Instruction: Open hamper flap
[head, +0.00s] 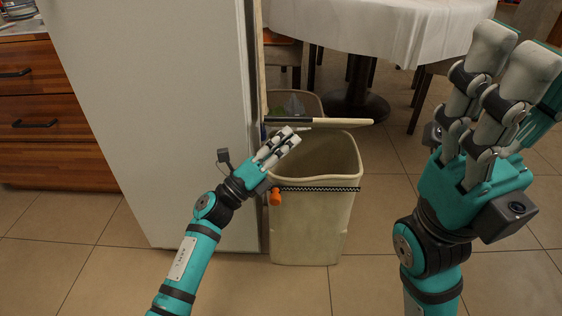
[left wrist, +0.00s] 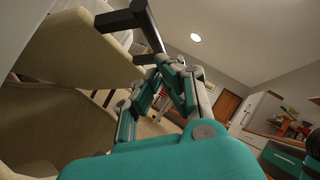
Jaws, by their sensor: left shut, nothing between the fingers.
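The hamper (head: 315,225) is a cream bin with a black-and-white trim band and an orange knob on its left front; its top shows an open mouth. A thin black and cream bar (head: 345,122) lies across above its back rim; it may be the flap seen edge-on, but I cannot tell. My left gripper (head: 288,138) is shut and empty over the hamper's left rim, near the bar. In the left wrist view, its fingers (left wrist: 165,85) sit beside cream panels (left wrist: 85,50) and a black bar. My right gripper (head: 515,58) is raised at the right, away from the hamper.
A white upright panel (head: 160,110) stands close at the hamper's left. Another bin (head: 305,100) is behind it. A table with a white cloth (head: 380,25) and chairs stand at the back. Tiled floor (head: 345,285) is clear in front and to the right.

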